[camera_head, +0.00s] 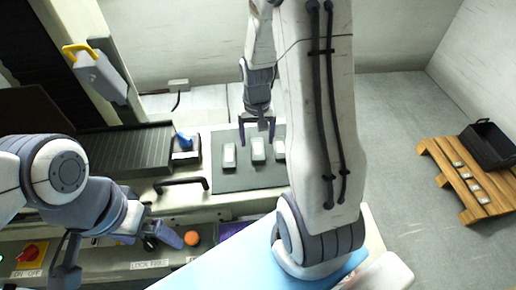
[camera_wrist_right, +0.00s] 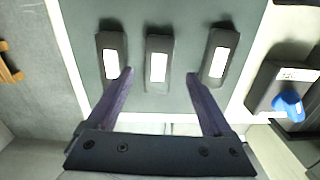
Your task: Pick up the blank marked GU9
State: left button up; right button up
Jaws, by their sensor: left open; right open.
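Three dark grey blanks with white labels lie in a row on a dark mat (camera_head: 250,182): the left blank (camera_head: 229,155), the middle blank (camera_head: 258,150) and the right blank (camera_head: 279,149). They also show in the right wrist view, in reversed order (camera_wrist_right: 216,55) (camera_wrist_right: 158,60) (camera_wrist_right: 111,50). The markings are unreadable, so I cannot tell which is GU9. My right gripper (camera_head: 256,130) is open and empty above the blanks; in its wrist view the fingers (camera_wrist_right: 160,80) spread either side of the middle blank. My left gripper (camera_head: 120,256) is open at the lower left.
On the right, a wooden pallet (camera_head: 437,151) holds a black crate (camera_head: 488,146) and several small blocks. The floor between is clear.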

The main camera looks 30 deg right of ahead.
aim_at(258, 149)
jog(key=shift+s+f, duration=0.1)
jog(key=shift+f, duration=1.9)
grip_shut()
jog(key=shift+r, duration=0.1)
